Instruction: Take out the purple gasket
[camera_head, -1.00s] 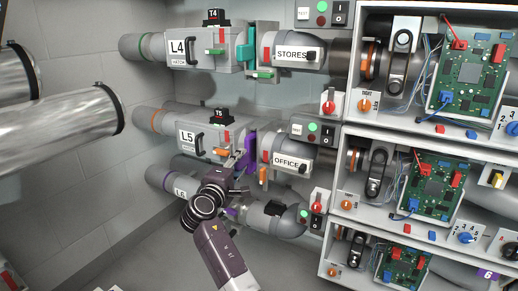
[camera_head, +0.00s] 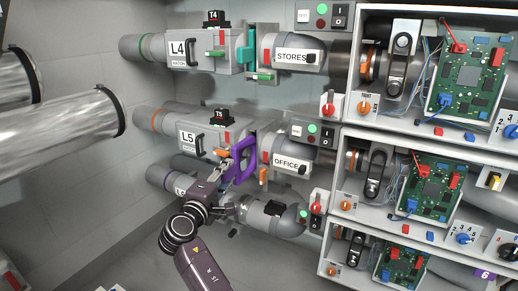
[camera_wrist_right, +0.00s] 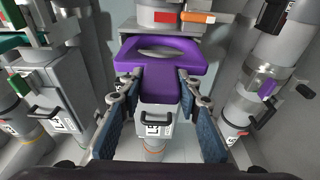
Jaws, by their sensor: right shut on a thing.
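The purple gasket (camera_head: 246,160) is a flat plate with a long opening. It stands in front of the gap between the L5 unit (camera_head: 208,138) and the OFFICE pipe (camera_head: 288,158). In the right wrist view the gasket (camera_wrist_right: 192,55) spans the top middle, with its narrow tab between my fingers. My right gripper (camera_wrist_right: 160,88) is shut on that tab. In the head view my right gripper (camera_head: 228,188) is below the gasket and partly hidden. I cannot tell whether the far edge is fully clear of the gap. My left gripper is not in view.
The L4 unit (camera_head: 192,50) and STORES pipe (camera_head: 292,54) are above, with a teal gasket (camera_head: 246,50) between them. The L6 pipe row (camera_head: 275,216) lies close below my right gripper. Shelves with circuit boards (camera_head: 430,190) stand at right. Open floor is at lower left.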

